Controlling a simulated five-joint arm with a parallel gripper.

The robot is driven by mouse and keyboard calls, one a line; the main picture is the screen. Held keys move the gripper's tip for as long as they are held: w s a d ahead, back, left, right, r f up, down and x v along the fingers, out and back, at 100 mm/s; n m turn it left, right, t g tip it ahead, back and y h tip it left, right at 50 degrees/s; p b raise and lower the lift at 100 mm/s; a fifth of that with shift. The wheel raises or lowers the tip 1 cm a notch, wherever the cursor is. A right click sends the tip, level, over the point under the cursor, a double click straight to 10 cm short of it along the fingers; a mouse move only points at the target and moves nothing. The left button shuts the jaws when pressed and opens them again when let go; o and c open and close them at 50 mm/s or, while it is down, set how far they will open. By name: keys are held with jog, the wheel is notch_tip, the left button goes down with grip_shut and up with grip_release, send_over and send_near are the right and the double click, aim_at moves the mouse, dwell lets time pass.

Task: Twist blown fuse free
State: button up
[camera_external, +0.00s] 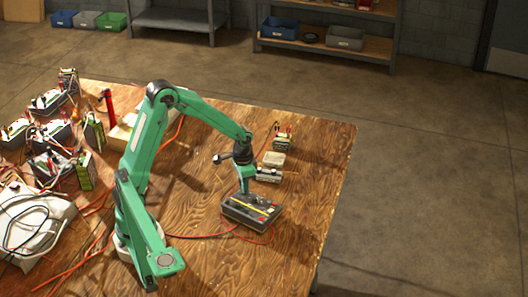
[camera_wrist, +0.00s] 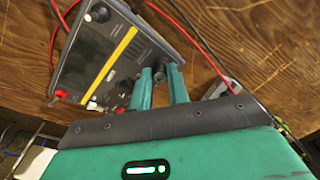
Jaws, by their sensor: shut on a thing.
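The charger (camera_external: 240,217) is a dark grey box with a yellow stripe, lying on the wooden table under my gripper (camera_external: 246,192). In the wrist view the charger (camera_wrist: 88,50) fills the upper left, with a dark screen, the yellow stripe and several knobs and posts on its panel. My gripper (camera_wrist: 160,72) reaches down to the right part of that panel. Its two green fingers are close together, shut on a small part at the panel. That part, presumably the fuse, is mostly hidden between the fingers, and I cannot tell whether it is still seated.
Red cables run from the charger across the wooden table (camera_external: 310,160). Small boxes (camera_external: 270,174) stand just behind the charger. Batteries and cables crowd the table's left side. The table's right side is mostly clear.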

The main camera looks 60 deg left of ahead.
dwell(0.4)
jog(key=shift+n, duration=1.2)
jog(key=shift+n, duration=0.3)
jog(key=shift+n, duration=0.9)
jog(key=shift+n, duration=0.9)
jog(key=o, duration=0.9)
jog(key=shift+c, duration=0.2)
jog(key=shift+r, duration=0.1)
